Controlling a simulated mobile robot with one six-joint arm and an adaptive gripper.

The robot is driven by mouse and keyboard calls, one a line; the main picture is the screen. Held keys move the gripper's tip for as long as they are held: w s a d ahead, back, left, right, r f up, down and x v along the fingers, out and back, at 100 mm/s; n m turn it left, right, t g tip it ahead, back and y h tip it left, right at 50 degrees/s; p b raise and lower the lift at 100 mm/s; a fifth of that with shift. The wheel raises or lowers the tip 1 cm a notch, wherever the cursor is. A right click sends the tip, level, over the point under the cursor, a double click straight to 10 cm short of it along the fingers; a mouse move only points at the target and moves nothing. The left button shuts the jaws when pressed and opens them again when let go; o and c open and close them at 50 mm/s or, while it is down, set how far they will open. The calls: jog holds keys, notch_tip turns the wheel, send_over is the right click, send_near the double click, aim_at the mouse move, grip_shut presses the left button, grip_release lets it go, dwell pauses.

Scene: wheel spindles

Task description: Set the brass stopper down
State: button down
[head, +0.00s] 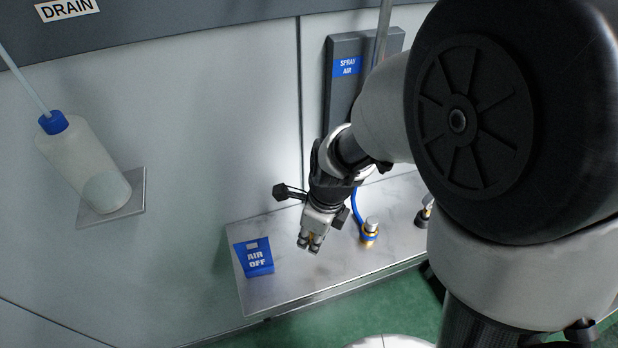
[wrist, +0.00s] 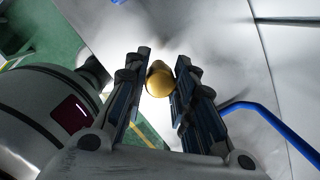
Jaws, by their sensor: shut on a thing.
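The brass stopper (wrist: 159,78) is a rounded golden piece between the fingertips of my gripper (wrist: 160,80) in the wrist view. My gripper is shut on it. In the head view my gripper (head: 311,243) points down over the metal shelf (head: 290,285), between the blue AIR OFF block and a brass fitting. Only a small bit of brass shows between the fingers there. I cannot tell whether the stopper touches the shelf.
The blue AIR OFF block (head: 254,257) stands at the shelf's left end. A brass fitting (head: 369,236) with a blue hose (head: 357,208) stands right of my gripper. A white bottle (head: 84,165) sits on a small ledge at left. The shelf's front left is bare.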

jog(key=shift+f+b, duration=0.75)
jog(key=shift+f, duration=1.5)
jog(key=shift+f, duration=0.15)
jog(key=c, duration=1.3)
grip_release()
jog(key=shift+c, duration=0.2)
jog(key=s+d+r+n+t+p, duration=0.1)
jog(key=s+d+r+n, duration=0.15)
jog(key=r, duration=0.45)
jog(key=s+d+r+n+p, duration=0.1)
jog(key=r+n+p, duration=0.1)
jog(key=r+n, duration=0.3)
jog(key=s+d+r+n+t+p, duration=0.1)
jog(key=s+d+r+n, duration=0.1)
jog(key=r, duration=0.6)
jog(key=s+d+r+n+t+h, duration=0.1)
jog(key=s+d+r+n, duration=0.4)
jog(key=n, duration=0.9)
jog(key=s, duration=0.3)
jog(key=shift+d+r+t+h, duration=0.2)
jog(key=shift+t+h, duration=0.1)
jog(key=shift+t, duration=0.1)
